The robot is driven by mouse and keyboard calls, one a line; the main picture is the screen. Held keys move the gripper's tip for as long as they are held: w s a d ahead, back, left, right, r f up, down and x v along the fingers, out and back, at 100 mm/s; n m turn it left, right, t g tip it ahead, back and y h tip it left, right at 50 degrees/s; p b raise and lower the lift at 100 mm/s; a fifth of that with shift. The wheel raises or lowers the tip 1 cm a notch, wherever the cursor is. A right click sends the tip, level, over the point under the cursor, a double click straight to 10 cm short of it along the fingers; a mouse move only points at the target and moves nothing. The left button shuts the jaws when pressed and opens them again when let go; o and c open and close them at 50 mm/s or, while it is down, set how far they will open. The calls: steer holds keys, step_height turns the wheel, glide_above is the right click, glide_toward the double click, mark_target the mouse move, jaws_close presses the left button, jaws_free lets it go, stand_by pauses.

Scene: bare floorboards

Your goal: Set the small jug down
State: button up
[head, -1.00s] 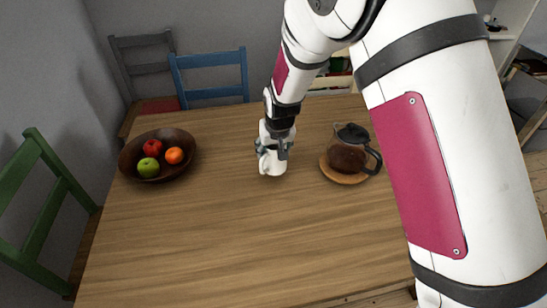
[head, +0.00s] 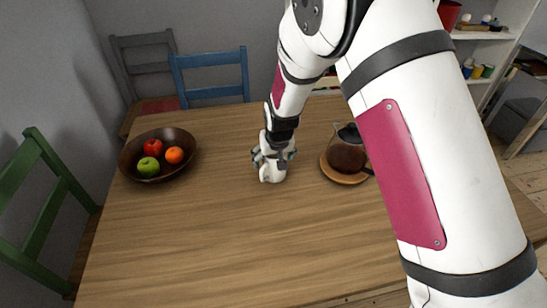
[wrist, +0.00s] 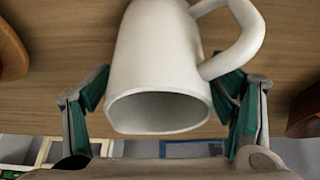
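The small jug (head: 272,173) is white with a loop handle and stands upright on the wooden table (head: 215,230), near the middle. In the wrist view the jug (wrist: 160,60) shows its open mouth towards me, with its handle at upper right. My gripper (head: 274,158) is above and around the jug's upper part. In the wrist view its two teal-padded fingers (wrist: 162,95) are spread, one on each side of the jug, close to its wall. The jug's base is hidden in the wrist view.
A glass coffee pot (head: 347,155) stands on a round wooden mat (head: 343,177) right of the jug, partly behind my arm. A dark bowl (head: 130,160) of fruit is at the left. Blue (head: 210,75) and green (head: 35,205) chairs flank the table. The front tabletop is clear.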

mark_target(277, 173)
steer(key=p+v, duration=0.1)
steer(key=v, duration=1.1)
steer(key=shift+r, duration=0.2)
steer(key=s+d+r+m, duration=0.2)
steer(key=s+d+r, duration=1.1)
steer(key=d+r, duration=0.2)
steer(key=s+d+r, duration=0.1)
steer(key=s+d, duration=0.3)
steer(key=s, duration=0.6)
steer(key=s+d+r+m+g+h, duration=0.1)
steer(key=s+d, duration=0.3)
steer(key=s, duration=0.7)
steer(key=shift+d, duration=0.3)
